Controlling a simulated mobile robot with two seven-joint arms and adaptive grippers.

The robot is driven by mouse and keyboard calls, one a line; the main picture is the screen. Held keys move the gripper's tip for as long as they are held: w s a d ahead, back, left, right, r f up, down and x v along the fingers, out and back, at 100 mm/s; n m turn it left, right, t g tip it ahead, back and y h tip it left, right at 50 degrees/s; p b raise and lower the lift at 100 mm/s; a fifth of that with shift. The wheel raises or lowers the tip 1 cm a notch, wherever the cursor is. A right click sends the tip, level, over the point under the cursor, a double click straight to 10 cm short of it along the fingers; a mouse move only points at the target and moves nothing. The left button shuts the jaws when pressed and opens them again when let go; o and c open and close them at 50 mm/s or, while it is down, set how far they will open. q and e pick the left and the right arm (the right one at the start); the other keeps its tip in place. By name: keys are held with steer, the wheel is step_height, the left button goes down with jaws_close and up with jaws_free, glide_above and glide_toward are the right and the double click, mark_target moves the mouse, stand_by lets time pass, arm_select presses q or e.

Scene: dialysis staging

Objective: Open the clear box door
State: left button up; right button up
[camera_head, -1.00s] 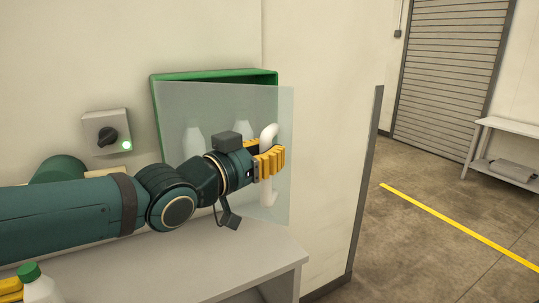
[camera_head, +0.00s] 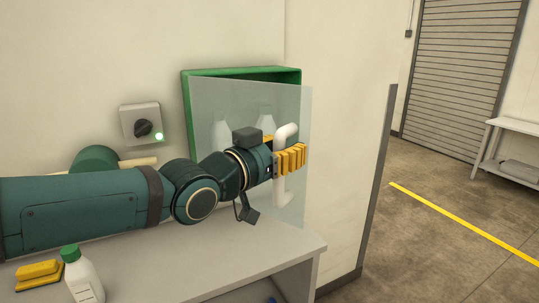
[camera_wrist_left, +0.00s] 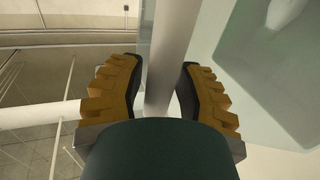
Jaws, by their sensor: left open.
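The clear door (camera_head: 215,100) stands in front of the green wall box (camera_head: 240,73), somewhat ajar; its right edge lies out past the box. Its white handle (camera_head: 281,190) is upright near the door's right side. My left gripper (camera_head: 289,158) is at the handle, with yellow ribbed fingers. In the left wrist view the handle bar (camera_wrist_left: 168,50) runs between the two spread fingers of the gripper (camera_wrist_left: 160,90), with gaps beside it. White bottles (camera_head: 220,128) show faintly through the door. My right gripper is in no view.
A grey switch box (camera_head: 140,120) with a black knob and green light is on the wall left of the box. A wall edge stands at right, with open floor beyond.

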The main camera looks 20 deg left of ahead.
arm_select(q)
steer(key=v, duration=1.1)
steer(key=shift+s, duration=0.2)
